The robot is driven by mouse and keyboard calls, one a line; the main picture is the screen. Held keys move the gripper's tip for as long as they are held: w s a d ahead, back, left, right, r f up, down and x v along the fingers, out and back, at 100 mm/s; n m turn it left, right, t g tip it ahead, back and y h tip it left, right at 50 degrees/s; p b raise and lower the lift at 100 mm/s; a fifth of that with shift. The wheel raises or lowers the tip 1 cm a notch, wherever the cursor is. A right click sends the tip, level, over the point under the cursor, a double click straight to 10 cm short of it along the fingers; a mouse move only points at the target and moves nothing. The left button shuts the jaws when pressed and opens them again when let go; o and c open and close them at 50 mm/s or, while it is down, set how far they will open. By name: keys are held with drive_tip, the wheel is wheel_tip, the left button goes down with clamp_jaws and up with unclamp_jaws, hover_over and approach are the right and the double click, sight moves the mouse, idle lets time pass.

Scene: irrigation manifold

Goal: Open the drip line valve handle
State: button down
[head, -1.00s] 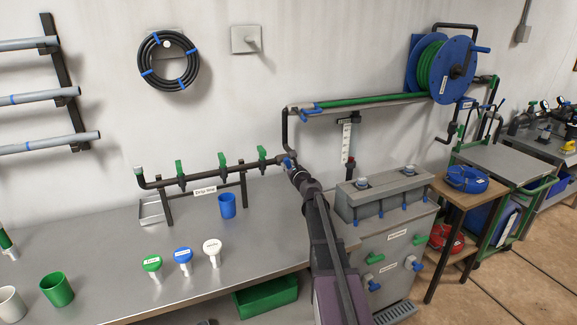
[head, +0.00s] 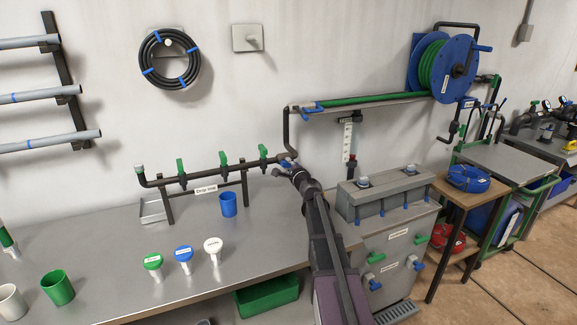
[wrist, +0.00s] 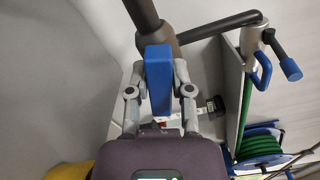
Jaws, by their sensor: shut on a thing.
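The drip line manifold (head: 210,172) is a dark pipe with several upright green handles, standing at the back of the steel bench above a "Drip line" label (head: 205,190). In the wrist view a blue valve handle (wrist: 159,88) sits beside a dark pipe (wrist: 143,14). My gripper (wrist: 160,72) has one finger on each side of this handle and is shut on it. In the head view my gripper (head: 284,170) is at the manifold's right end, and it mostly hides the handle there.
A blue cup (head: 228,205) stands left of my arm. Green, blue and white knobs (head: 183,256) stand on the bench in front. A grey tank unit (head: 388,235) is close on my arm's right. A hose reel (head: 445,68) hangs at the back right.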

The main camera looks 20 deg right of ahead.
drive_tip(key=n, duration=0.4)
drive_tip(key=shift+w+f, duration=0.1)
idle(0.3)
drive_tip(key=c, duration=0.5)
unclamp_jaws()
drive_tip(key=shift+s, duration=0.2)
drive_tip(key=s, duration=1.1)
drive_tip(key=shift+s, duration=0.4)
drive_tip(key=shift+a, duration=0.1)
